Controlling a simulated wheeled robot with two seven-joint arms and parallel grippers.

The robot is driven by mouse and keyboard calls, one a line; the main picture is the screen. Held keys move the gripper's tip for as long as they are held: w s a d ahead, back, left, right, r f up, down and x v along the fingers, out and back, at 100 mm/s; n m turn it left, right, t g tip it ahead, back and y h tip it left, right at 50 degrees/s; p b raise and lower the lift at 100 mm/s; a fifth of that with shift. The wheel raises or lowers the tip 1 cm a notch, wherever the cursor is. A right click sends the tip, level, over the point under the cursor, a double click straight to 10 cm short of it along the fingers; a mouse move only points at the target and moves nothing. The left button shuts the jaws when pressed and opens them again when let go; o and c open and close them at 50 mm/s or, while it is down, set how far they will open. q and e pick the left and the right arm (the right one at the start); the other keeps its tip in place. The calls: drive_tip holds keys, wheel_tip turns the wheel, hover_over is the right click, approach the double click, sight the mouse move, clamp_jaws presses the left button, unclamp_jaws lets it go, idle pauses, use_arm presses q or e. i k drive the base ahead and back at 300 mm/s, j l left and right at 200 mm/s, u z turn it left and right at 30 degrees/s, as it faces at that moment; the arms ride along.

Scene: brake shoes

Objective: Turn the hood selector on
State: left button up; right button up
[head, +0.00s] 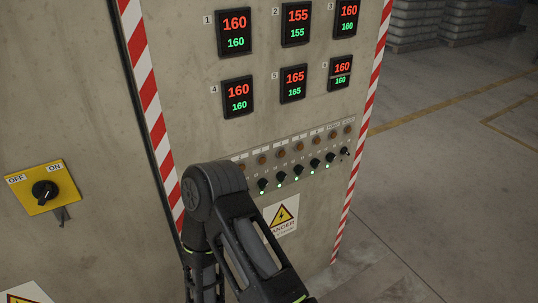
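A row of small black selectors (298,171) runs along the lower part of the grey control panel. Several have a lit green dot beside them. The rightmost selector (345,151) shows no clear green light. The small labels above the row are too small to read, so I cannot tell for certain which selector is the hood's. One of my arms rises from the bottom edge and bends in front of the panel, left of and below the row. Neither gripper shows in the head view.
Brown round lamps (298,146) sit above the selectors. Red and green displays (237,97) fill the upper panel. A yellow OFF/ON plate (63,183) with a black rotary switch is at left. A danger sign (281,215) is below the row. Open floor (440,190) lies right.

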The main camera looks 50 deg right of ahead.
sight(344, 150)
drive_tip(key=z, duration=1.9)
drive_tip(key=l+u, duration=0.1)
drive_tip(key=u, duration=0.45)
drive_tip(key=i+l+u, duration=0.1)
drive_tip(key=l+u, duration=0.4)
drive_tip(key=l, duration=0.15)
drive_tip(key=l+u, duration=0.5)
drive_tip(key=l, duration=0.7)
drive_tip(key=k+l+u, duration=0.1)
drive_tip(key=l, duration=0.35)
drive_tip(key=k+l, duration=0.1)
drive_tip(key=l, duration=0.4)
drive_tip(key=k+l+u, duration=0.1)
drive_tip(key=l, duration=0.35)
drive_tip(key=k+l, duration=0.1)
drive_tip(key=l, duration=0.4)
drive_tip(key=k+l+u, duration=0.1)
drive_tip(key=l, duration=0.35)
drive_tip(key=k+l, duration=0.15)
drive_tip(key=l, duration=0.3)
drive_tip(key=k+l+u, duration=0.1)
drive_tip(key=l, duration=0.4)
